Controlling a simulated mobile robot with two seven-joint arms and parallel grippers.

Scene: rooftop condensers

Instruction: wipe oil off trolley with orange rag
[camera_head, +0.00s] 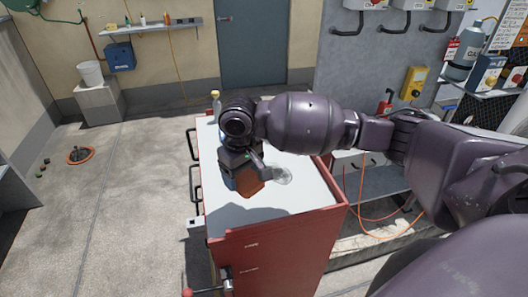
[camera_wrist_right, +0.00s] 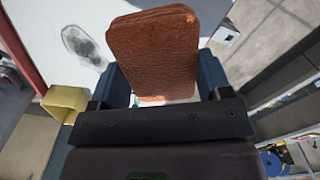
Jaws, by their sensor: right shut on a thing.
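The red trolley (camera_head: 270,245) has a white top, and my right gripper (camera_head: 243,182) is over the middle of it, pointing down. The gripper is shut on the orange rag (camera_head: 249,184), which shows as a folded brown-orange pad in the right wrist view (camera_wrist_right: 152,52), between two blue fingers. A grey oil smear (camera_head: 282,176) lies on the white top just right of the rag. In the right wrist view the smear (camera_wrist_right: 82,45) is left of the rag, apart from it. I cannot tell whether the rag touches the top. My left gripper is out of view.
A yellow-capped bottle (camera_head: 216,103) stands at the trolley's far left corner. A wall shelf (camera_head: 155,27) holds small bottles above a white bucket (camera_head: 91,73). A rack with a gas cylinder (camera_head: 463,50) is at the right.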

